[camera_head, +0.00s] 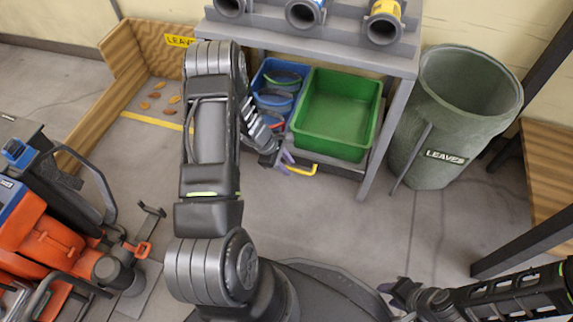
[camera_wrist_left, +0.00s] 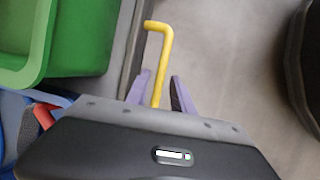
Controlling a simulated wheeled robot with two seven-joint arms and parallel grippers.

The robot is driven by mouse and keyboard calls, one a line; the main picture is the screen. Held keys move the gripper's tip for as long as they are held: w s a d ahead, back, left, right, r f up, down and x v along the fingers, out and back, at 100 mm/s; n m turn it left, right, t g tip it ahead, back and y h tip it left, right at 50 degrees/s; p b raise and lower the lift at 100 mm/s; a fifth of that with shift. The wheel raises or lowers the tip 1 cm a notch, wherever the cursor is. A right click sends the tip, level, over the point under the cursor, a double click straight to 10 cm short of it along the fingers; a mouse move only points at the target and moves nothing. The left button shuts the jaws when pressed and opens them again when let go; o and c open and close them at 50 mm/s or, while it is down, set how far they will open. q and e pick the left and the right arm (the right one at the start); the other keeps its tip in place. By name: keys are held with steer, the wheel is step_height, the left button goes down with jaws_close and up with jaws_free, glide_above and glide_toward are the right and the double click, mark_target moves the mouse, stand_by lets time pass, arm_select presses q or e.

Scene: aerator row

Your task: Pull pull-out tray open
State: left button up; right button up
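The pull-out tray (camera_head: 347,171) is a grey shelf low under the bench, carrying a green bin (camera_head: 338,112) and a blue bin (camera_head: 271,82). Its grey edge (camera_wrist_left: 134,50) shows in the left wrist view. A bent yellow handle (camera_head: 302,170) sticks out at its front. In the left wrist view the handle (camera_wrist_left: 158,75) runs between the two purple fingers of my left gripper (camera_wrist_left: 158,88), with gaps on both sides. My left gripper (camera_head: 288,163) is open there. My right gripper (camera_head: 388,289) is at the lower right, far from the tray; its fingers are unclear.
A green leaves barrel (camera_head: 455,115) stands right of the bench (camera_head: 345,55). An orange machine (camera_head: 50,240) is at the left. A wooden leaf bay (camera_head: 125,60) is behind it. The floor in front of the tray is clear.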

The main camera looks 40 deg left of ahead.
arm_select(q)
jaws_close()
stand_by(1.2)
